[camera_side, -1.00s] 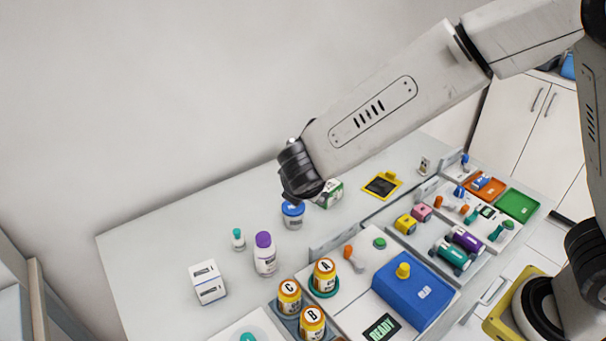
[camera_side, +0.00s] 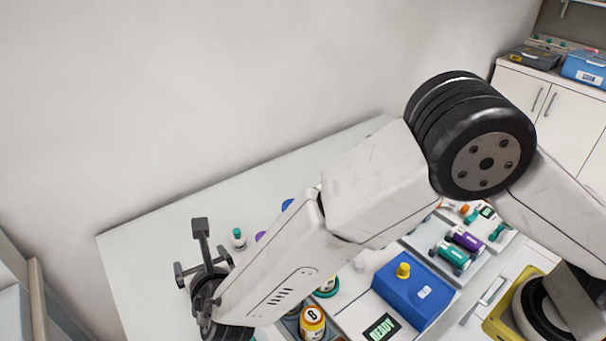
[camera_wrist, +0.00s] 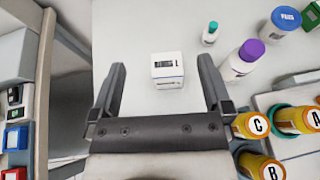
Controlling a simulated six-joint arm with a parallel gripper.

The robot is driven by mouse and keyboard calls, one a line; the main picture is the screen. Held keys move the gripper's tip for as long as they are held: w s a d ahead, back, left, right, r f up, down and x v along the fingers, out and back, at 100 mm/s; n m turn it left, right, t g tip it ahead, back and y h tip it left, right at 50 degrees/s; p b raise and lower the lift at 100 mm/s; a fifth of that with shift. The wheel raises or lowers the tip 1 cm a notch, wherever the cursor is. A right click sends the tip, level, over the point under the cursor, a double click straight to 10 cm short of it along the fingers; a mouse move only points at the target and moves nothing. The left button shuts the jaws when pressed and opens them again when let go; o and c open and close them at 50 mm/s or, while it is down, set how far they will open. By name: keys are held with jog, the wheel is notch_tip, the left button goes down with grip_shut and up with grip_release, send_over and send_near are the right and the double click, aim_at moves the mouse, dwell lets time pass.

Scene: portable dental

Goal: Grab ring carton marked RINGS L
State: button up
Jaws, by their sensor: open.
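A small white carton (camera_wrist: 168,72) with a dark label stands on the pale counter in the wrist view. Its print is too small to read, so I cannot confirm that it says RINGS L. My gripper (camera_wrist: 162,66) is open, with one finger on each side of the carton in the picture. Clear counter shows between the carton and each finger, and nothing is held. In the side view my gripper (camera_side: 203,265) is over the left part of the counter, and it and my arm hide the carton there.
A teal-capped bottle (camera_wrist: 210,33), a purple-capped bottle (camera_wrist: 243,62) and a blue-lidded jar (camera_wrist: 282,24) stand to the right of the carton. Orange-lidded jars (camera_wrist: 252,125) sit lower right. A green box (camera_wrist: 312,14) is at the top right corner. The counter left of the carton is clear.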

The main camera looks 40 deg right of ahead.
notch_tip(320, 180, down, 12)
jog(key=shift+x, duration=3.9)
jog(key=shift+r, duration=0.1)
jog(key=c, duration=1)
